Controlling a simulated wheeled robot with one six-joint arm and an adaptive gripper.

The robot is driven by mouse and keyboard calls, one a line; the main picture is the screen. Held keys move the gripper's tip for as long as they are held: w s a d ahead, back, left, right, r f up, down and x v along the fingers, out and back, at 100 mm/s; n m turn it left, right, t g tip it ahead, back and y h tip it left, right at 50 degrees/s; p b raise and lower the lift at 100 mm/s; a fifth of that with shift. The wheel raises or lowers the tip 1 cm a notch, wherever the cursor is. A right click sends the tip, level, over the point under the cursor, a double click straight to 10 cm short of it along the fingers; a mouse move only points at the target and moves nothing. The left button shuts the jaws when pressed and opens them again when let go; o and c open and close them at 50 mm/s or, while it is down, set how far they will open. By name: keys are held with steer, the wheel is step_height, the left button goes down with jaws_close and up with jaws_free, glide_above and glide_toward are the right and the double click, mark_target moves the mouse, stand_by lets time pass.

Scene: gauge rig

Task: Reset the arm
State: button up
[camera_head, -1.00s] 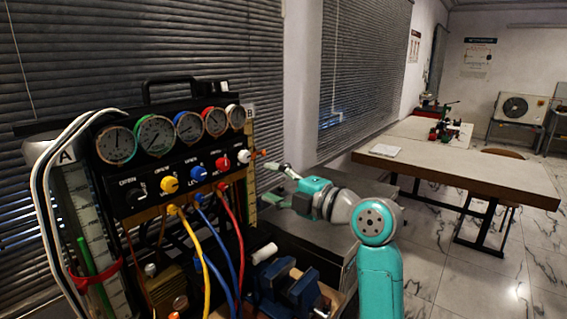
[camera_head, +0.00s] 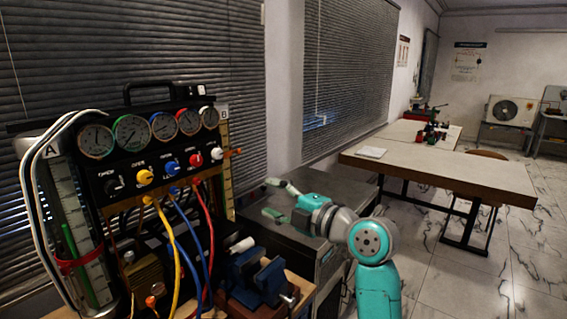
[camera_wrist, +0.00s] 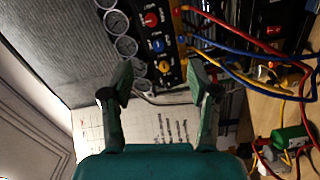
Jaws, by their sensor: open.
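My gripper (camera_head: 271,198) is open and empty at the end of my teal and grey arm (camera_head: 345,225). It points left, just right of the gauge rig's panel, with clear space between. In the wrist view my gripper (camera_wrist: 161,76) has its two dark green fingers spread apart with nothing between them. The gauge rig (camera_head: 120,186) carries a row of several round gauges and a row of coloured knobs. Its panel (camera_wrist: 158,45) lies beyond the fingertips in the wrist view.
Yellow, blue and red hoses (camera_head: 205,225) hang from the rig. A blue vise (camera_head: 262,280) stands on the bench below. A dark grey cabinet (camera_head: 345,190) lies behind my gripper. A wooden table (camera_head: 450,178) stands at the right, with open tiled floor around it.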

steer(key=s+d+f+m+t+h, duration=0.1)
steer(key=s+d+f+m+h, duration=0.2)
steer(key=f, duration=0.7)
steer(key=s+d+f+m+t+h, duration=0.1)
steer(key=s+d+f+m+h, duration=0.2)
steer(key=f+m, duration=0.45)
steer(key=s+d+f+m+t+h, duration=0.15)
steer(key=s+d+f, duration=0.3)
steer(key=f, duration=0.65)
steer(key=s+d+f+m+h, duration=0.2)
steer(key=s+d+f+m, duration=0.1)
steer(key=s+f, duration=0.3)
steer(key=s+d+f+m+h, duration=0.15)
steer(key=s+f+m, duration=0.25)
steer(key=s, duration=0.5)
steer(key=s+d+r+m+h, duration=0.1)
steer(key=s+d+r+m, duration=0.1)
steer(key=s, duration=1.2)
steer(key=s+d+r+m+h, duration=0.1)
steer(key=s+d+m, duration=0.2)
steer(key=s, duration=1.2)
steer(key=shift+s+d+r+m+h, duration=0.2)
steer(key=shift+s+r+m+h, duration=0.15)
steer(key=shift+m, duration=0.45)
